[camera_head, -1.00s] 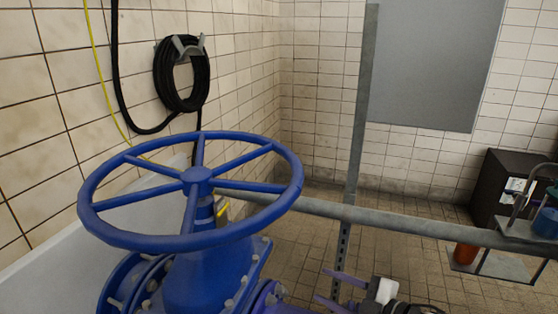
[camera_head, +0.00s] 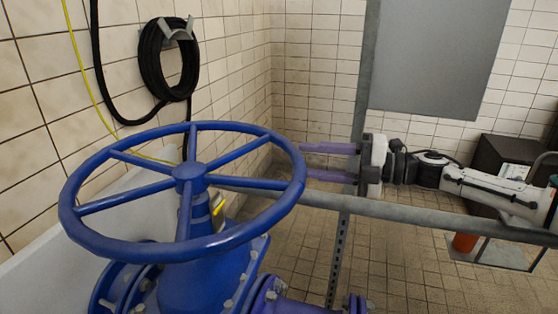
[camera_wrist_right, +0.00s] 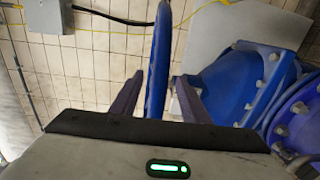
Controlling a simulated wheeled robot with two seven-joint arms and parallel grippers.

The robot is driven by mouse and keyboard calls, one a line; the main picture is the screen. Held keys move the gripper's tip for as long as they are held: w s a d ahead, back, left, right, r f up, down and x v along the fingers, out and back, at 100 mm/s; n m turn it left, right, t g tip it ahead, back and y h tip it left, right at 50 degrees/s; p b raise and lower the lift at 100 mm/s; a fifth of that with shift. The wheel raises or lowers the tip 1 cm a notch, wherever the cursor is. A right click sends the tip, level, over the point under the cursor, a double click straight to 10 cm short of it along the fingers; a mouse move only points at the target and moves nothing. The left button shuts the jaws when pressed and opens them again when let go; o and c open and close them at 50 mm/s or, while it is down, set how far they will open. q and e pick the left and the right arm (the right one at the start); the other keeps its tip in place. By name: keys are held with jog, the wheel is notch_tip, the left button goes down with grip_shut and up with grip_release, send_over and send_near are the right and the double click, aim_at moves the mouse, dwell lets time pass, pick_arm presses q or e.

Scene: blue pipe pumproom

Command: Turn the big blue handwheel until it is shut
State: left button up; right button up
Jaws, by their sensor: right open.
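The big blue handwheel (camera_head: 188,173) sits on top of a blue valve body (camera_head: 200,280), its spoked rim tilted a little in the head view. My right gripper (camera_head: 305,162) comes in from the right with its two purple fingers pointing left at the wheel's right rim. In the right wrist view the handwheel rim (camera_wrist_right: 158,65) stands between the two open fingers of my right gripper (camera_wrist_right: 155,95), with a gap at each side. I cannot tell whether the rim reaches down between the fingertips or lies just beyond them. My left gripper is not in view.
A grey horizontal rail (camera_head: 400,210) and an upright post (camera_head: 365,90) stand behind and right of the wheel. A coiled black hose (camera_head: 167,62) hangs on the left tiled wall. An orange cylinder (camera_head: 464,242) is at the right.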

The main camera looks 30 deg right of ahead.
jog(key=p+x, duration=0.2)
jog(key=x, duration=0.6)
jog(key=shift+w, duration=0.1)
grip_shut()
